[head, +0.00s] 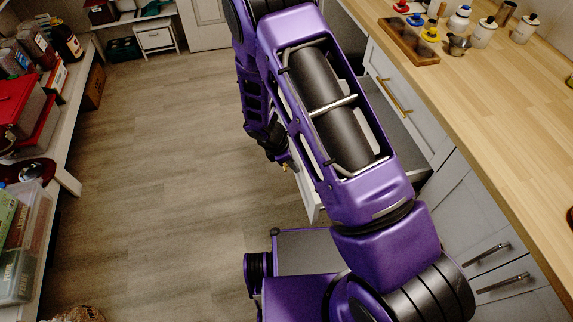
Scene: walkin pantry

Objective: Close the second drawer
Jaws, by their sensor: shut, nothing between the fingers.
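A pulled-out drawer shows mostly behind my purple arm. A strip of its white front (308,192) shows left of the arm, and a grey inner part (405,145) shows to the right. I cannot tell from this view which drawer in the stack it is. My gripper (285,165) is small and partly hidden left of the arm, close to the drawer front. It is shut with nothing in it. I cannot tell whether it touches the drawer.
A wooden counter (480,110) runs along the right, with a wooden tray (408,42), jars and cups. Below it are white cabinet fronts, one with a gold handle (394,97). Loaded shelves (65,180) line the left. The wood floor (160,150) between is clear.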

